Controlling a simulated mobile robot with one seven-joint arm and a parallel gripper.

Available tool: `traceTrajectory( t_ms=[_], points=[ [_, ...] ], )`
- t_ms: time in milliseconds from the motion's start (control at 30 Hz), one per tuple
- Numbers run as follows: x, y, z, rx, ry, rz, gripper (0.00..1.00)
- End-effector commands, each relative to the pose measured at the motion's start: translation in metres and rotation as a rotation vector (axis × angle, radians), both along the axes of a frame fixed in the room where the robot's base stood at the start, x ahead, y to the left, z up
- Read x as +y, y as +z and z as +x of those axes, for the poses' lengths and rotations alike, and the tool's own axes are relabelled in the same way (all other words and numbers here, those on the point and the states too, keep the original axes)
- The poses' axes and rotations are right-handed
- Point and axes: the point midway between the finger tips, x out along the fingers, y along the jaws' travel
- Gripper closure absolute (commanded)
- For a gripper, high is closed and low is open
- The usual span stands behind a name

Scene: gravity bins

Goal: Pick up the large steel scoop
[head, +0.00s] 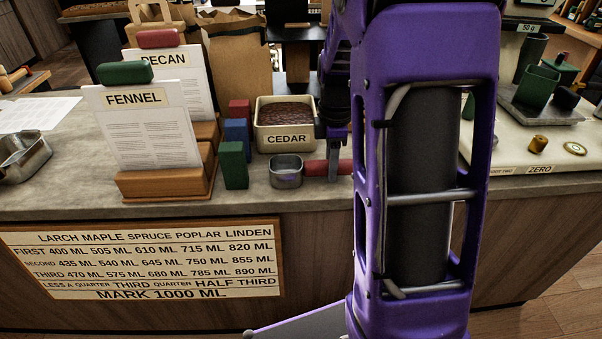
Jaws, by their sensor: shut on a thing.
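A steel scoop (286,172) with a red handle (315,168) is on the grey counter, in front of the cream CEDAR bin (287,138). Its handle points right. My gripper (334,167) is shut on this red handle, with a finger showing in front of it. I cannot tell whether the scoop's bowl touches the counter. My purple arm hides what lies right of the handle. A larger steel vessel (22,155) is at the left edge, partly cut off; I cannot see whether it has a handle.
Green (234,165), blue (237,138) and red blocks stand close left of the scoop. Card stands marked FENNEL (140,125) and PECAN are further left. Paper bags stand behind. A scale (540,115) with weights is at the right. A lettered board (140,262) hangs on the counter front.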

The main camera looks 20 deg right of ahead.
Motion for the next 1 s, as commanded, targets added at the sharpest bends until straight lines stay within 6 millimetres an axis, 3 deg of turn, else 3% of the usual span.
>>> traceTrajectory(
  t_ms=[33,100,1000],
  points=[
    [0.0,0.0002,0.0,0.0,0.0,0.0,0.9],
    [0.0,0.0002,0.0,0.0,0.0,0.0,1.0],
    [0.0,0.0003,0.0001,-0.001,0.0,0.0,1.0]
  ],
)
